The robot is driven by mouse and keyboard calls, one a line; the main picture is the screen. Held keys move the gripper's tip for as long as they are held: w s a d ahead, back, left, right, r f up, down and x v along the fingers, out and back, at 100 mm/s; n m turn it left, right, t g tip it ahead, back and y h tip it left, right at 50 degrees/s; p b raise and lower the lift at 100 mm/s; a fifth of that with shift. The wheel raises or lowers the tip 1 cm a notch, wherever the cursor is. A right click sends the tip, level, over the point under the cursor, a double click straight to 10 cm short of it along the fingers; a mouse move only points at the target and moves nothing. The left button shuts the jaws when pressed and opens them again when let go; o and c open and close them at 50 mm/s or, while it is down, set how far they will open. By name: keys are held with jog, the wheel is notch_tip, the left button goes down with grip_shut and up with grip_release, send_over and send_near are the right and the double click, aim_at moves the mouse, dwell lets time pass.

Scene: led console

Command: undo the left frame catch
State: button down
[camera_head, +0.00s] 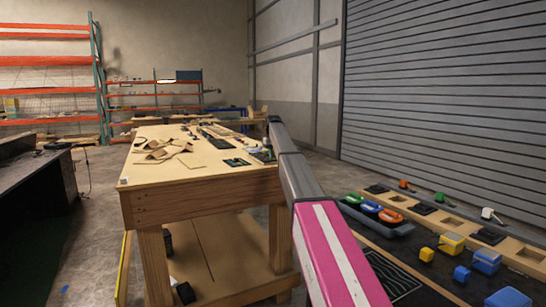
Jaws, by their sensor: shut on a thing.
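I cannot make out the left frame catch in the head view. My arm, with a pink and white striped link and grey links, rises from the bottom centre toward the middle of the picture. My gripper does not show, so I cannot see what lies between its jaws. No frame that I can tell to be the console's is visible.
A wooden workbench (200,190) with flat pieces and small parts stands at centre left. At right, a dark surface (440,272) holds a grey tray (372,225) of coloured pieces, yellow and blue blocks (487,261) and a wooden strip with square recesses (452,222). Floor shows at left.

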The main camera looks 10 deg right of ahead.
jog(key=m, duration=1.2)
jog(key=shift+m, duration=2.1)
jog(key=c, duration=1.1)
grip_release()
jog(key=shift+c, duration=0.2)
